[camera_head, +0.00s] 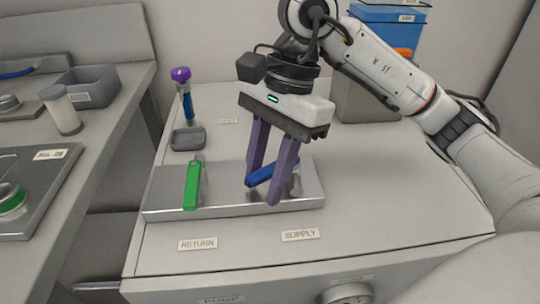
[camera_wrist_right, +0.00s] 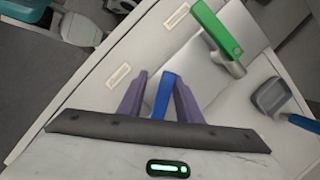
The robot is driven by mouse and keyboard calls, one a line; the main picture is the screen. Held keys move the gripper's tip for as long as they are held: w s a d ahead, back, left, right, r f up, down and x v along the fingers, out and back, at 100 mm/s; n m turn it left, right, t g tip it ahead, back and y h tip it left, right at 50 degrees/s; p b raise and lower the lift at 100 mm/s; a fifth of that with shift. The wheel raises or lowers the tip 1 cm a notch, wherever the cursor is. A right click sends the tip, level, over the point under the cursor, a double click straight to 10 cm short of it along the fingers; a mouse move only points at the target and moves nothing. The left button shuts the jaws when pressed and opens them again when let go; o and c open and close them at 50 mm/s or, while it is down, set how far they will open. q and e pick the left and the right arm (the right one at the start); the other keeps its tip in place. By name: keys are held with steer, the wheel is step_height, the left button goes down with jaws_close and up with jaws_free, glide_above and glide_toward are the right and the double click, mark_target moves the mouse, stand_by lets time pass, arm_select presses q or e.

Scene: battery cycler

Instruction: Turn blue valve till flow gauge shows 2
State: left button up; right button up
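The blue valve handle (camera_head: 262,176) sits on the right part of a metal plate (camera_head: 228,207), above the SUPPLY label (camera_head: 300,235). It lies slanted, its left end lower. My right gripper (camera_head: 262,194) reaches down over it with two purple fingers, one on each side. In the right wrist view the blue handle (camera_wrist_right: 164,94) stands between the spread fingers (camera_wrist_right: 158,92), with a gap on its left; contact on its right is unclear. A round dial (camera_head: 347,293) on the cabinet front is cut off by the picture edge, and its reading cannot be seen. My left gripper is out of view.
A green valve handle (camera_head: 193,184) stands left of the blue one on the same plate, above the RETURN label (camera_head: 198,244).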

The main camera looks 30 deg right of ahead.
steer(key=c, duration=0.3)
steer(key=shift+c, duration=0.2)
steer(key=shift+o, duration=0.4)
